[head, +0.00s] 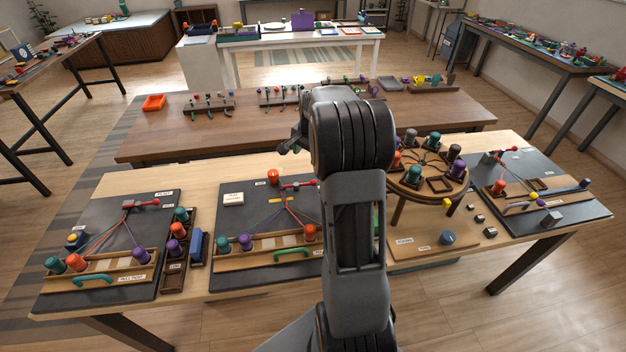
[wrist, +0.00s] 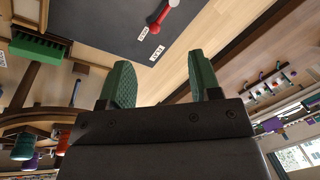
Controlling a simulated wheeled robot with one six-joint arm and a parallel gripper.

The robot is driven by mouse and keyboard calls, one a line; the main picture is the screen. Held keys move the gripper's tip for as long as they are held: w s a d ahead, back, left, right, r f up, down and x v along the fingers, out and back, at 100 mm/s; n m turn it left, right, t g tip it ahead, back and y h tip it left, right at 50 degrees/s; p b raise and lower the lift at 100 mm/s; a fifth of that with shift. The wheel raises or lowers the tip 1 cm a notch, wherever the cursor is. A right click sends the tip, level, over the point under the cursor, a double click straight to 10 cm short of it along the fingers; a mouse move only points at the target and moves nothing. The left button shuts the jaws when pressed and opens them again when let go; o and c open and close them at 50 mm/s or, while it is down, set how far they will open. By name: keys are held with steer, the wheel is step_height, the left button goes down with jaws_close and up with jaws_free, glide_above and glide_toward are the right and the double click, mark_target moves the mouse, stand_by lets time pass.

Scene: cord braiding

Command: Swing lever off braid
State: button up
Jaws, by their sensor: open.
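Red levers lie over the cord braids on three dark boards: a left lever (head: 142,204), a middle lever (head: 297,185) and a right lever (head: 507,151). Coloured cords fan out below each one to weighted bobbins. A red lever (wrist: 163,14) on a dark board also shows at the top of the wrist view, ahead of the fingers. I cannot tell which board that is. My gripper (wrist: 162,78) is open and empty, its green fingers apart from the lever. In the head view my arm hides most of the gripper and part of the middle board.
A round wooden braiding stand (head: 430,180) with several bobbins stands right of my arm. A brown table (head: 225,130) with small racks stands behind.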

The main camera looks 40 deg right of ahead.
mark_target(299, 185)
steer(key=w+d+f+m, duration=0.1)
steer(key=f, duration=0.5)
steer(key=w+d+f+p, duration=0.1)
steer(key=d+f, duration=0.1)
steer(key=f, duration=0.4)
steer(key=w+d+f+m+p, duration=0.1)
steer(key=w+d+f, duration=0.1)
steer(key=f, duration=0.4)
steer(key=shift+d+m, duration=0.15)
steer(key=shift+m, duration=0.15)
jaws_close()
